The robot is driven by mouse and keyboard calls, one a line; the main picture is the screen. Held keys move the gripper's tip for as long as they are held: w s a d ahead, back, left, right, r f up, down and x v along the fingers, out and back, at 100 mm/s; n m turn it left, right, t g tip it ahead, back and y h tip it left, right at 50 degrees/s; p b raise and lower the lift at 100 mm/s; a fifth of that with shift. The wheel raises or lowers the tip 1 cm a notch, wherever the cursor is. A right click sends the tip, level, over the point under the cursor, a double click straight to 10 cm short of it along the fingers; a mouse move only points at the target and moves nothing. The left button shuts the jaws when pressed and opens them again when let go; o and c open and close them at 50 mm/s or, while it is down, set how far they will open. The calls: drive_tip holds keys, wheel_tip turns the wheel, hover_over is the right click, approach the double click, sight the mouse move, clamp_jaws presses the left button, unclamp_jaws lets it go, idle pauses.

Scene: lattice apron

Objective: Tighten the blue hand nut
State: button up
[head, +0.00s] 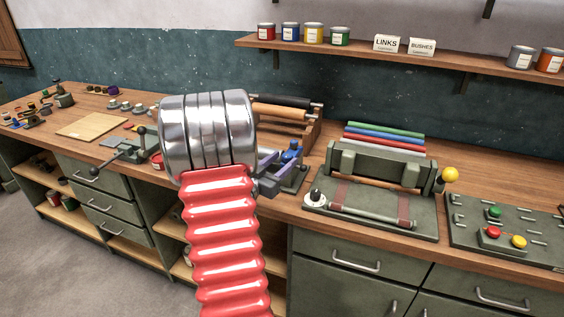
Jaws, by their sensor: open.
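A small blue part (291,155), which looks like the blue hand nut, sits on a grey fixture (292,178) on the workbench, just right of my arm. My arm's shiny metal drum and red ribbed sleeve cover the left side of this fixture. How far the nut is turned down is too small to tell.
A rack with dark and wooden rollers (282,112) stands behind the fixture. Right of it are a green roller machine (372,212) and a panel with coloured knobs (505,232). A hand-lever tool (128,148) and wooden board (92,125) are left. A shelf (400,56) hangs above.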

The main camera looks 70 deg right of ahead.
drive_tip(key=v, duration=1.3)
drive_tip(key=shift+w+a+f, duration=0.1)
drive_tip(key=shift+w, duration=0.05)
idle(0.4)
